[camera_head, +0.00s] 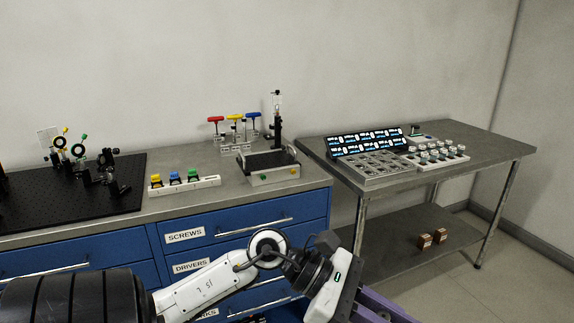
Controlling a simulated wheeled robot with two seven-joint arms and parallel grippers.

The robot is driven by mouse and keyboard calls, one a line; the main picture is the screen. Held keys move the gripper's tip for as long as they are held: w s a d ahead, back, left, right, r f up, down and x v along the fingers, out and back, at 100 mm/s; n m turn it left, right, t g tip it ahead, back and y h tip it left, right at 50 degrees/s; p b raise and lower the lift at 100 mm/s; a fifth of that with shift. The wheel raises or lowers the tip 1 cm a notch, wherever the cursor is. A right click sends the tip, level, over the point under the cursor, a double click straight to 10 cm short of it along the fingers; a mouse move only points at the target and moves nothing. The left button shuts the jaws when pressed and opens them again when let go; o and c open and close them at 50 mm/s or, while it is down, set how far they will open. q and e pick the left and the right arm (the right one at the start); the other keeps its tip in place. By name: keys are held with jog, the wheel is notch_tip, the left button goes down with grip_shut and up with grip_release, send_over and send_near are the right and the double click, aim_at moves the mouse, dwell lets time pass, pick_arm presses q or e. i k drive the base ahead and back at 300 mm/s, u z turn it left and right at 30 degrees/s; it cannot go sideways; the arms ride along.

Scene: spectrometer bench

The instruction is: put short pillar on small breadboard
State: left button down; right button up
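A large black breadboard (40,212) lies on the left of the blue-drawer bench, with several optic mounts standing on it. A small grey-edged, black-topped platform or tray (268,179) sits near the bench's right end; I cannot tell whether it is the small breadboard. A dark upright post (277,133) stands at its back edge; I cannot tell whether it is the short pillar. My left arm comes in along the bottom. Its gripper end (343,298) is at the lower edge, away from the bench top, with the fingertips not clearly visible. My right gripper is not in view.
A white rack (184,185) with yellow, blue and green pieces stands mid-bench. Red, yellow and blue T-handled drivers (234,118) stand behind. A second grey table (475,146) on the right holds trays and a display panel (366,142). Two brown blocks (432,238) lie on its lower shelf.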

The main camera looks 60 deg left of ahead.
aim_at(267, 160)
jog(key=i, duration=1.7)
jog(key=u, duration=1.1)
jog(key=i, duration=1.05)
jog(key=u, duration=1.15)
